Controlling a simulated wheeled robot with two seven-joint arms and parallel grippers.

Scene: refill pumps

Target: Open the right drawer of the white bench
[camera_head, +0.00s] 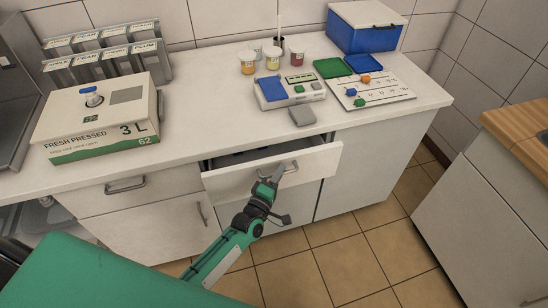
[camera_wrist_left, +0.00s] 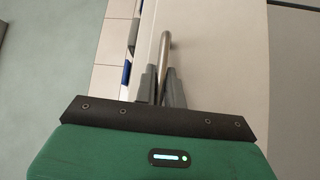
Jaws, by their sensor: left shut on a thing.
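The white bench (camera_head: 215,115) stands in front of me. Its right drawer (camera_head: 232,184) is pulled partly out, and a dark gap with some blue shows above its front. My left gripper (camera_head: 276,173) is shut on the metal bar handle (camera_head: 292,166) of that drawer. In the left wrist view the gripper's two fingers (camera_wrist_left: 159,86) close around the handle (camera_wrist_left: 165,50). The left drawer (camera_head: 130,195) of the bench is shut, with its own bar handle (camera_head: 125,185). My right gripper is not in view.
On the bench top stand a juice box (camera_head: 100,122), grey labelled containers (camera_head: 107,55), small cups (camera_head: 262,60), a device (camera_head: 290,90), a picture board (camera_head: 370,90) and a blue cooler box (camera_head: 364,30). A wood-topped cabinet (camera_head: 500,205) is at right. Tiled floor (camera_head: 360,250) between is clear.

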